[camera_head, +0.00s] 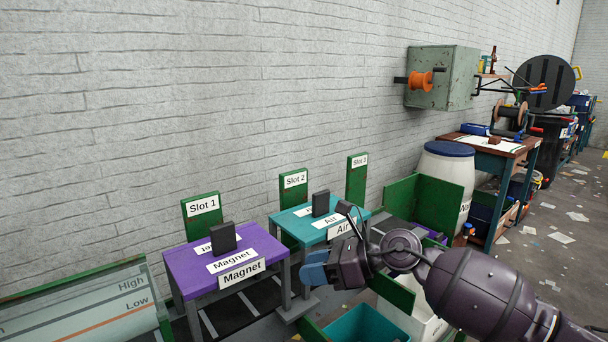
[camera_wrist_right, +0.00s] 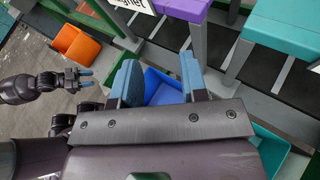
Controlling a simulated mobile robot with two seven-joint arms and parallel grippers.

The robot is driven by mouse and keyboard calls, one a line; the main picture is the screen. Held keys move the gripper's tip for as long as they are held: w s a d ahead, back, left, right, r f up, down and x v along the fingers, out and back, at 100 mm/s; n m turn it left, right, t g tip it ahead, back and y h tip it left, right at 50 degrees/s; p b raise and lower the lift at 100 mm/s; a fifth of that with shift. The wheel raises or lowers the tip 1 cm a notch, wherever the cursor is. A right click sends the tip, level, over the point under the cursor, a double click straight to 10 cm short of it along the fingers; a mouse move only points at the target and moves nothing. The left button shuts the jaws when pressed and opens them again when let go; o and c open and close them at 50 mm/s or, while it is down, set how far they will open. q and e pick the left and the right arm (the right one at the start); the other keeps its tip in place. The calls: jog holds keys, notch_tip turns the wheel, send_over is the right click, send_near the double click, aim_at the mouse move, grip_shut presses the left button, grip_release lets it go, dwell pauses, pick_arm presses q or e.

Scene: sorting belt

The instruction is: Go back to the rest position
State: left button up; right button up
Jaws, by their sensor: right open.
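My right gripper (camera_head: 314,266) is in front of the teal table at the lower middle of the head view. In the right wrist view its two blue fingers (camera_wrist_right: 160,82) stand apart with nothing between them. The purple table (camera_head: 222,252) carries a dark block (camera_head: 223,238) and Magnet labels. The teal table (camera_head: 303,222) carries another dark block (camera_head: 320,203) and Air labels.
A green-framed panel (camera_head: 90,305) marked High and Low stands at the left. A teal bin (camera_head: 365,325) is below the right gripper. A blue bin (camera_wrist_right: 163,88) and an orange bin (camera_wrist_right: 76,45) show in the wrist view. A white barrel (camera_head: 446,172) stands behind my right arm.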

notch_tip(320, 180, up, 5)
jog(key=s+m+t+y+p, duration=0.15)
jog(key=m+t+y, duration=0.4)
jog(key=m, duration=0.85)
jog(key=s+d+f+m+t+h+p, duration=0.1)
jog(key=s+d+f+m+t+h, duration=0.45)
jog(key=m, duration=0.75)
jog(key=s+d+f+m+t+h+p, duration=0.1)
jog(key=s+d+f+m+t+h, duration=0.2)
jog(key=d+f+m+h, duration=0.8)
pick_arm(q)
notch_tip(320, 180, up, 6)
jog(key=p, duration=0.3)
jog(key=shift+r+t, duration=0.15)
jog(key=shift+t, duration=0.25)
pick_arm(e)
jog(key=s+d+f+m+g+h, duration=0.1)
jog(key=s+d+f+m+g, duration=0.1)
jog(key=s, duration=0.7)
jog(key=s+d+f+m+g+h, duration=0.1)
jog(key=s+d+f+m, duration=0.3)
jog(key=s, duration=0.5)
jog(key=s+d+f+m+g+h, duration=0.1)
jog(key=s+f+m, duration=0.3)
jog(key=s, duration=0.5)
notch_tip(320, 180, down, 2)
jog(key=shift+d+f+m+g, duration=0.1)
jog(key=shift+d+m+g, duration=0.3)
jog(key=shift+d+g, duration=0.5)
